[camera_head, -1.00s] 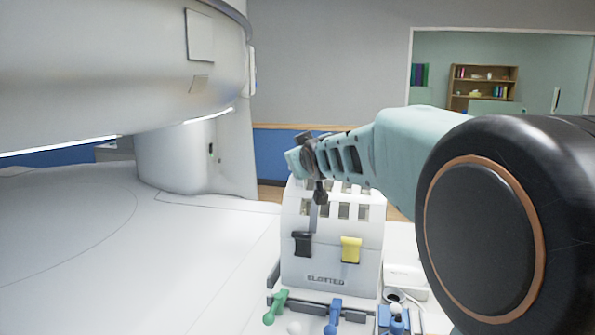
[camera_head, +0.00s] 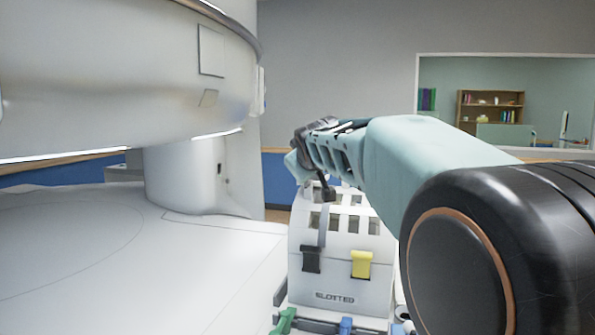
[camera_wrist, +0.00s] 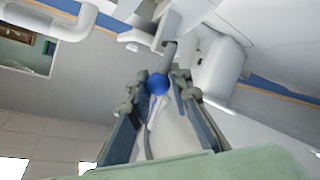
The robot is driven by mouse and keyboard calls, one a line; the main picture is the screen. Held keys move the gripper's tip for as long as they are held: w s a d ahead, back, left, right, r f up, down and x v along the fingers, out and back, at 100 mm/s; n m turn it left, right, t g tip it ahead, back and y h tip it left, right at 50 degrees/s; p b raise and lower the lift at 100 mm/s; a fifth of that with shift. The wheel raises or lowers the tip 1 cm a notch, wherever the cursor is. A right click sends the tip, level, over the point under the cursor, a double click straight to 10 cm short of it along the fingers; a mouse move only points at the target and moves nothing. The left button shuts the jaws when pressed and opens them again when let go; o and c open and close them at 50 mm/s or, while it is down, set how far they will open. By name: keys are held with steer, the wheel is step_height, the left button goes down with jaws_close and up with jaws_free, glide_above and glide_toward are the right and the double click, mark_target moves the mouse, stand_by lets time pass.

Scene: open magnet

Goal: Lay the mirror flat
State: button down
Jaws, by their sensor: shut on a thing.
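My gripper (camera_head: 304,160) is above the white slotted rack (camera_head: 345,280) in the head view, its fingers pointing left. In the wrist view the two fingers (camera_wrist: 160,78) are close together around a thing with a round blue end (camera_wrist: 158,85) and a thin pale stem. The head view does not show this held thing clearly; the fingers hide most of it. I cannot pick out a mirror face in either view, nor tell whether the held thing is the mirror.
The rack carries a black clip (camera_head: 311,259) and a yellow clip (camera_head: 361,264). A green handle (camera_head: 284,320) shows at its base. The wide white magnet bed (camera_head: 90,260) at left is clear, under the large white magnet top (camera_head: 110,70).

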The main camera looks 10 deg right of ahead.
steer(key=shift+d+f, duration=0.15)
steer(key=c, duration=1.8)
jaws_free()
steer(key=shift+o, duration=0.2)
step_height(320, 180, up, 10)
steer(key=shift+r, duration=0.1)
